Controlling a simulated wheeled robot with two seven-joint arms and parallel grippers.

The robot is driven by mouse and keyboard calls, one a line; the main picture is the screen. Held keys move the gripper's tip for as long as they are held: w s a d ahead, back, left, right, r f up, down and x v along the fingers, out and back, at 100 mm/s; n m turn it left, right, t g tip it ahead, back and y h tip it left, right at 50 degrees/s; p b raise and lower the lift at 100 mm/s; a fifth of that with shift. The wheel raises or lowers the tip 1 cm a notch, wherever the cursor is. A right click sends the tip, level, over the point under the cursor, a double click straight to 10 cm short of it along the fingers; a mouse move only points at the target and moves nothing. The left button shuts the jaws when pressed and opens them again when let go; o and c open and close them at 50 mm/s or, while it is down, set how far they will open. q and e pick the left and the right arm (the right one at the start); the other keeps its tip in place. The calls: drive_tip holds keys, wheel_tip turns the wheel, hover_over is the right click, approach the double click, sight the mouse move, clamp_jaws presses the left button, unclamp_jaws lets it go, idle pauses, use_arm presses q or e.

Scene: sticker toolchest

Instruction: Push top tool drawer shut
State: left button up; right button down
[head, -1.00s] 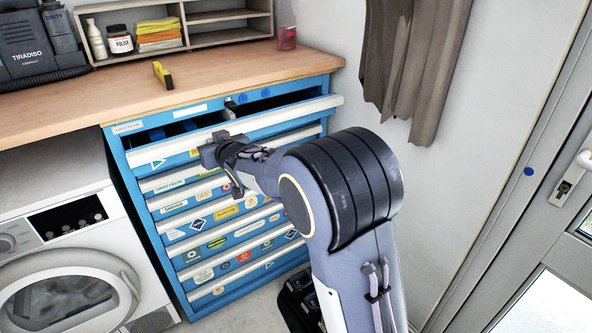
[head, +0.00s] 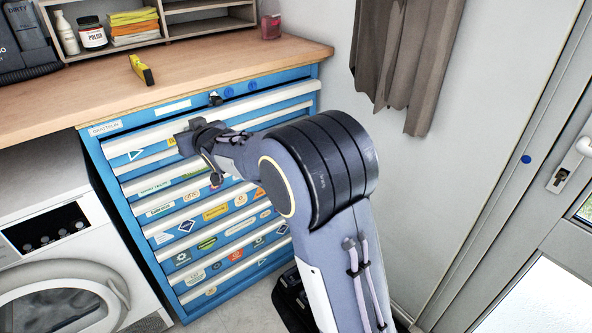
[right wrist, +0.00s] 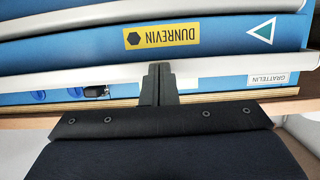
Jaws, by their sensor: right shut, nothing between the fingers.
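The blue tool chest (head: 92,150) stands under the wooden worktop, with sticker-covered drawers. In the right wrist view, which looks upside down, the closed fingers (right wrist: 158,72) reach the top drawer's pale strip (right wrist: 60,80). Nothing is between them. My left gripper is not in view.
A white washing machine (head: 50,190) stands left of the chest. A yellow tool (head: 141,69) lies on the worktop (head: 210,65). A shelf unit (head: 210,25) stands at the back. A curtain (head: 405,60) and a door (head: 530,230) are to the right.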

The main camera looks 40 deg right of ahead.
drive_tip(key=shift+w, duration=0.15)
drive_tip(key=shift+w+r+p, duration=0.1)
drive_tip(key=shift+w+p, duration=0.45)
drive_tip(key=shift+w, duration=1.3)
drive_tip(key=b, duration=0.4)
approach(185, 122)
drive_tip(key=f, duration=0.1)
drive_tip(key=w+f, duration=0.1)
drive_tip(key=f, duration=0.1)
drive_tip(key=shift+w+f, duration=0.2)
drive_tip(key=shift+w, duration=0.15)
